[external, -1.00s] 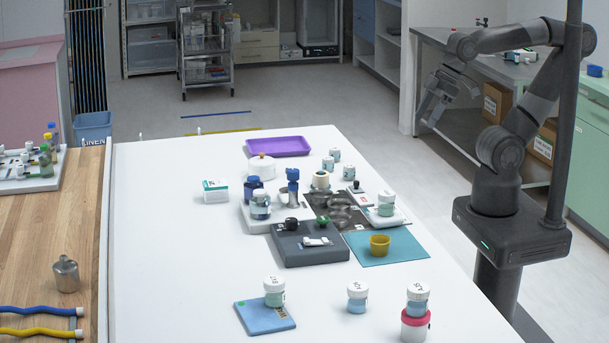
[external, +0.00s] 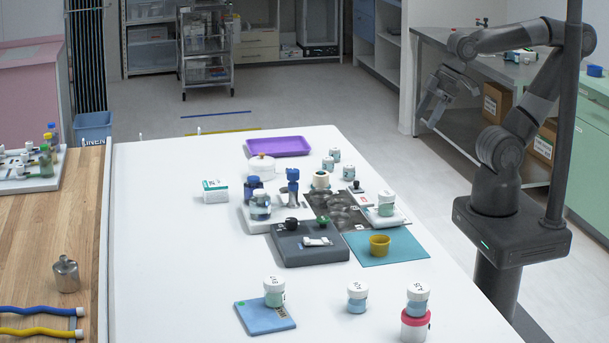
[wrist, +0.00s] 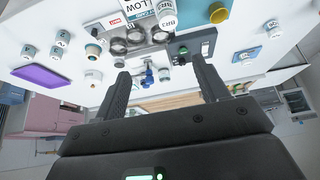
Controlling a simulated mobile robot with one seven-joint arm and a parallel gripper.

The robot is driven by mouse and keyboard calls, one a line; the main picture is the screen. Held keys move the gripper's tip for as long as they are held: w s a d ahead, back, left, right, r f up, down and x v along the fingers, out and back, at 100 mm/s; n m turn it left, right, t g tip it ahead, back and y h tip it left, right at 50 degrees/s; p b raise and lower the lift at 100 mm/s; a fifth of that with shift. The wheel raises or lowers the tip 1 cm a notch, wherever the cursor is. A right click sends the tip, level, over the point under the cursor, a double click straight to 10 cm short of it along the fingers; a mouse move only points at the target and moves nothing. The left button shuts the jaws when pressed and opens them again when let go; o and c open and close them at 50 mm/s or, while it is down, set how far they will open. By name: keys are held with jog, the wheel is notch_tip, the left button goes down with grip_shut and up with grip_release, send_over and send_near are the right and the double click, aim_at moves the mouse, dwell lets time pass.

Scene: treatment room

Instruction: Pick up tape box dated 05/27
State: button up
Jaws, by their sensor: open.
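A small white box with a teal edge (external: 215,190) sits on the white table, left of the group of jars and bottles. It is the one thing that looks like a tape box; its print is too small to read a date. My gripper (external: 428,117) is raised beyond the table's right side, far from the box. In the wrist view my gripper (wrist: 160,66) has its two fingers wide apart with nothing held between them. I cannot make out the box clearly in the wrist view.
A purple tray (external: 278,147) lies at the back. The table left and front of the box is clear.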

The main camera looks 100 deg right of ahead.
jog(key=shift+o, duration=1)
jog(key=m+g, duration=0.1)
jog(key=m, duration=3.5)
send_over(217, 182)
jog(key=s, duration=0.4)
notch_tip(217, 182, down, 17)
jog(key=shift+w+x, duration=0.15)
jog(key=shift+x, duration=2.45)
jog(key=shift+w+x, duration=0.15)
jog(key=shift+x, duration=2.45)
jog(key=shift+a+r, duration=0.15)
jog(key=shift+r, duration=0.05)
